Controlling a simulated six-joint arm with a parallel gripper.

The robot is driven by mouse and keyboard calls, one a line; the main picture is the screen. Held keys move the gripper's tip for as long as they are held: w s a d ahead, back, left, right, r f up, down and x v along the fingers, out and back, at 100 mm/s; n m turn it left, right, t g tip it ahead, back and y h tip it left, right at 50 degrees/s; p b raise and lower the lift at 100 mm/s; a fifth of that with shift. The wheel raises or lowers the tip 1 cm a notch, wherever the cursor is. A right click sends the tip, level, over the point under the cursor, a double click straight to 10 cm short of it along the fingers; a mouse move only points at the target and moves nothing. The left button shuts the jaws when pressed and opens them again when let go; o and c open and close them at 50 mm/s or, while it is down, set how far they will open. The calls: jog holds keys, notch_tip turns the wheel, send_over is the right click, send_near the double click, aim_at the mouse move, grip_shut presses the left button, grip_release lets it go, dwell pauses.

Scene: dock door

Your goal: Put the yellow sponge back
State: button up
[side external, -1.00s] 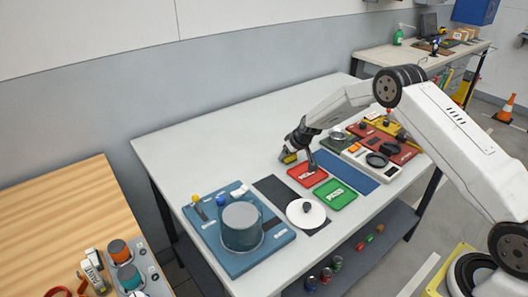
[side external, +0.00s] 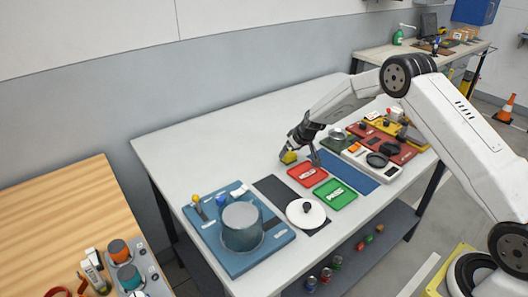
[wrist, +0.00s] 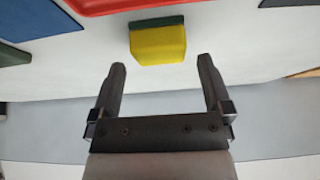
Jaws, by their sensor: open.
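The yellow sponge (side external: 289,157) lies on the white table just left of the red tray, partly hidden by my gripper in the side view. In the wrist view the sponge (wrist: 158,46) shows a yellow block with a dark green layer. My gripper (wrist: 161,64) is open and empty. Its two fingertips stand apart, one toward each side of the sponge, with the sponge just beyond them and not between them. In the side view my gripper (side external: 302,158) is low over the table beside the red tray (side external: 307,174).
A green tray (side external: 335,194) marked PASS and a blue mat (side external: 349,172) are close by. A blue board with a grey cylinder (side external: 242,227) and a white disc with a black knob (side external: 306,212) stand nearer the front left. The table's back left is clear.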

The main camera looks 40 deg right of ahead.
jog(key=v, duration=0.9)
jog(key=shift+r, duration=0.2)
jog(key=shift+s, duration=0.15)
dwell(0.3)
jog(key=s+a+r+g, duration=0.1)
jog(key=s+a, duration=0.3)
jog(key=s, duration=0.5)
jog(key=s+a+r+g, duration=0.1)
jog(key=s+a, duration=0.3)
jog(key=s, duration=0.6)
jog(key=s+a+r+g, duration=0.1)
jog(key=s+a, duration=0.3)
jog(key=s, duration=0.6)
jog(key=shift+s+r, duration=0.15)
jog(key=shift+r, duration=0.15)
